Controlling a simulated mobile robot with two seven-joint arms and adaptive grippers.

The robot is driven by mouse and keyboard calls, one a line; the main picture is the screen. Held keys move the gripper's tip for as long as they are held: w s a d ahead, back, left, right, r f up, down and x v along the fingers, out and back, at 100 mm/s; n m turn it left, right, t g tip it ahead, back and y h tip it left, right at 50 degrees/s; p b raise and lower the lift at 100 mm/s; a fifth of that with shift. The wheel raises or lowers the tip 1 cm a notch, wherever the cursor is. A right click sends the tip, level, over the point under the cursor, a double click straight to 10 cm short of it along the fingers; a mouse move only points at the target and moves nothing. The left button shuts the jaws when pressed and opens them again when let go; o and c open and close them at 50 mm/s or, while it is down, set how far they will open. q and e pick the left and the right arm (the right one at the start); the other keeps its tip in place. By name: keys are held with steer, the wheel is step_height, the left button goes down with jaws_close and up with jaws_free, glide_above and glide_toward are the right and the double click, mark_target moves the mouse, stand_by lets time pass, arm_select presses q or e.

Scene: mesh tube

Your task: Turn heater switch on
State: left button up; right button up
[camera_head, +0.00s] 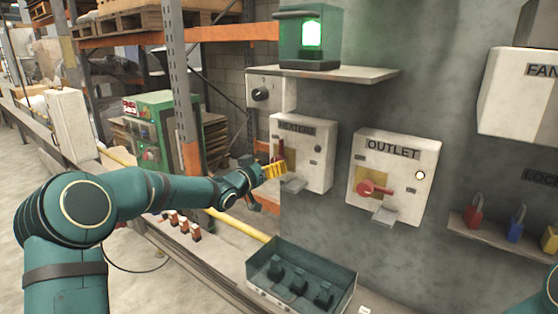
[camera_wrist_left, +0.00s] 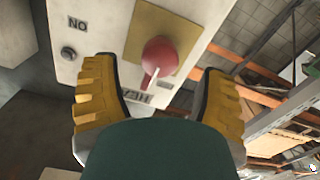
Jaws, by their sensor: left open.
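The white heater switch box (camera_head: 318,155) is on the grey wall, left of the outlet box. The round indicator on the heater box looks dark. My right gripper is not in view.
The outlet box (camera_head: 405,160) has a red handle (camera_head: 373,189) and a lit indicator. A shelf above holds a glowing green lamp (camera_head: 312,35). A teal open tray (camera_head: 300,279) sits below. Padlocks (camera_head: 514,224) stand on a ledge at right. An orange-beamed rack (camera_head: 190,80) is behind my left arm.

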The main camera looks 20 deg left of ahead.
arm_select(q)
steer(key=shift+x, duration=2.4)
steer(key=c, duration=1.2)
